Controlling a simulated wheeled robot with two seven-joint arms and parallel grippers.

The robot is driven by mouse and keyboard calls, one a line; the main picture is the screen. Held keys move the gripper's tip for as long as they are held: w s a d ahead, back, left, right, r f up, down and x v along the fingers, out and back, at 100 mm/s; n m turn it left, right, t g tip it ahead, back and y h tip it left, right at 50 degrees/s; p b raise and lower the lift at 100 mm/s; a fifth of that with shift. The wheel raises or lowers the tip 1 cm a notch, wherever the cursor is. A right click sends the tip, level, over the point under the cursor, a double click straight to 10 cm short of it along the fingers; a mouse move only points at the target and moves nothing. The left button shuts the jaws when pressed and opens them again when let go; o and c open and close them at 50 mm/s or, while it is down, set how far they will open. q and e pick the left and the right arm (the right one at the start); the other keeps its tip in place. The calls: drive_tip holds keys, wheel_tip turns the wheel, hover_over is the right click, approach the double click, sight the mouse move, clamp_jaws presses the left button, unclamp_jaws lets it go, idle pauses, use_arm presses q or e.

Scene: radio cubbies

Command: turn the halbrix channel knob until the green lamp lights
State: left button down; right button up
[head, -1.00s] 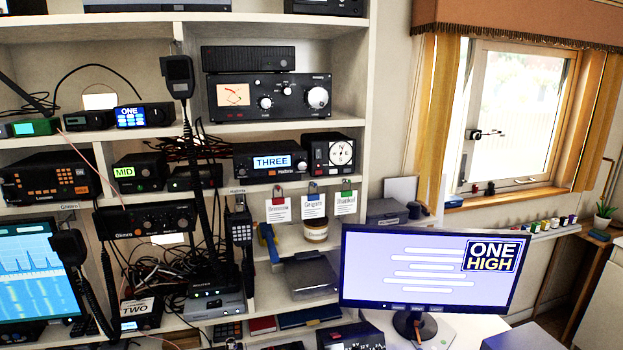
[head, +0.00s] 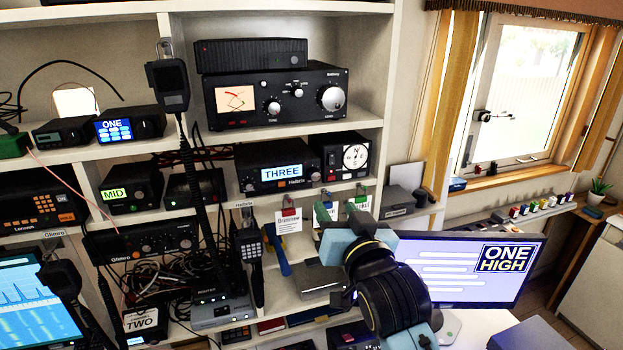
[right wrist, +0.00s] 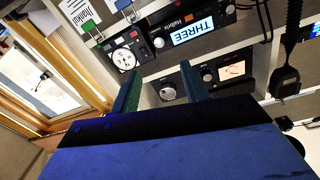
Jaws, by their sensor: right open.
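The Halbrix radio (head: 277,166) is a black box on the middle shelf, its blue-white display reading THREE. Its round channel knob (head: 315,177) is at the right end of its face. I cannot make out a lit green lamp on it. In the right wrist view the radio (right wrist: 185,36) is upside down, with the knob (right wrist: 158,44) at its left end. My right gripper (head: 340,218) is in front of and below the radio, among the hanging tags, apart from the knob. In the right wrist view its two fingers (right wrist: 158,74) are spread with nothing between them. My left gripper is not visible.
A compass box (head: 345,157) stands close on the radio's right. A large meter unit (head: 272,96) is on the shelf above. Paper tags (head: 289,222) hang from the shelf edge below. A handheld microphone (head: 168,84) and its cord hang left. A monitor (head: 470,265) stands lower right.

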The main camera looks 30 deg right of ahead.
sight(316, 177)
drive_tip(key=p+x, duration=0.2)
drive_tip(key=x, duration=1)
drive_tip(key=shift+w+d+f+p, duration=0.1)
drive_tip(key=shift+w+d+p, duration=0.05)
drive_tip(key=shift+w+p, duration=0.15)
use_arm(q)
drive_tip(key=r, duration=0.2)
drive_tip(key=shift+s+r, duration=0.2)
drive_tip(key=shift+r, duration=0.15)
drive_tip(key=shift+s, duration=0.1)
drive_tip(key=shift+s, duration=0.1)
use_arm(e)
drive_tip(key=c, duration=1)
